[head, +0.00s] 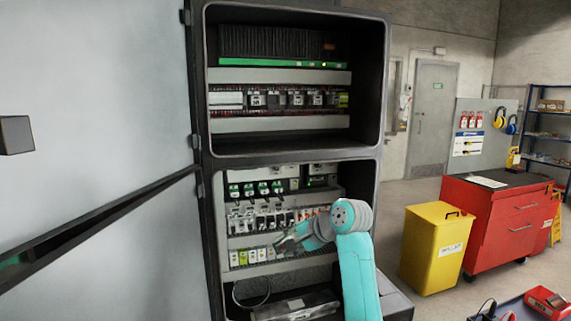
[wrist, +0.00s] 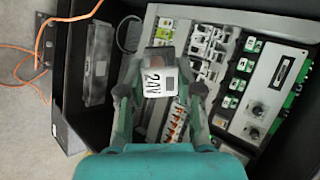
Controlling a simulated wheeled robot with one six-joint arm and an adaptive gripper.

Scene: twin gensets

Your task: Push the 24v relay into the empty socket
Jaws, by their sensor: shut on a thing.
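The 24V relay (wrist: 157,84) is a small block with a white "24V" label, held between the two fingers of my gripper (wrist: 159,97) in the wrist view. My gripper (head: 283,243) shows in the head view inside the lower cabinet bay, in front of the rows of modules. The relay is too small to make out there. In the wrist view the relay and fingers cover part of the rail behind. I cannot tell which position is the empty socket, nor whether the relay touches anything.
A row of relays and sockets (head: 262,221) crosses the lower bay, with green-topped modules (head: 257,189) above and terminal blocks (head: 251,257) below. The cabinet's side wall (head: 371,150) stands right. A yellow bin (head: 431,252) and red tool cabinet (head: 494,225) stand outside.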

